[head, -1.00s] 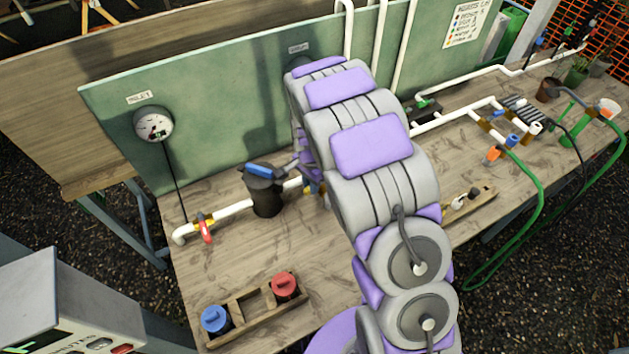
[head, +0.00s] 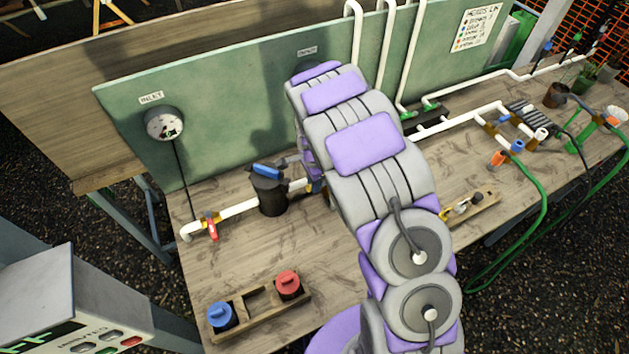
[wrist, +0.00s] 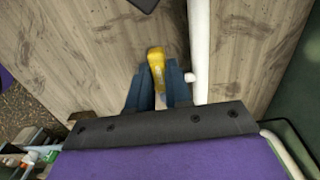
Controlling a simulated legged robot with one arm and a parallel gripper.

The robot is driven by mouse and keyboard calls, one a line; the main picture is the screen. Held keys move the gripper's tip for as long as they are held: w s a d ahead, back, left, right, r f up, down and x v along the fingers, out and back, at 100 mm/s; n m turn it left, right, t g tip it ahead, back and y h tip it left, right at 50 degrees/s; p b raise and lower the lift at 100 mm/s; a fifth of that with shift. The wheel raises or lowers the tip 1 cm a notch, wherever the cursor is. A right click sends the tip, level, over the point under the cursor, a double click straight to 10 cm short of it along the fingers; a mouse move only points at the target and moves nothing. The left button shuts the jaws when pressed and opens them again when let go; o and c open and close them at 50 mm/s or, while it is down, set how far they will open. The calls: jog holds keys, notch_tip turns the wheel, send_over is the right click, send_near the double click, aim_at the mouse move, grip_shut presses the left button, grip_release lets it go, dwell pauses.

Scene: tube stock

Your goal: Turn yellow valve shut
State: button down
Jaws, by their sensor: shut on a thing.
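In the wrist view the yellow valve handle (wrist: 156,58) stands between the two dark blue fingers of my gripper (wrist: 158,82), which is shut on it. The handle points up the picture, nearly along the white pipe (wrist: 199,40) just to its right. A short white stub sticks out of the pipe beside the right finger. In the head view my purple and grey arm covers the yellow valve and most of my gripper, so the grip does not show clearly there.
The wooden bench (head: 240,255) carries a black canister with a blue handle (head: 268,190) and a red-handled valve (head: 212,228) left of my arm. A rack (head: 262,316) holds blue and red knobs in front. A green panel (head: 230,110) with a gauge (head: 164,124) stands behind.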

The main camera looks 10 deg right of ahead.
jog(key=shift+w+r, duration=0.1)
jog(key=shift+w, duration=0.05)
jog(key=c, duration=1)
grip_release()
jog(key=shift+a, duration=0.15)
jog(key=shift+c, duration=0.2)
notch_tip(320, 180, up, 17)
jog(key=p, duration=0.1)
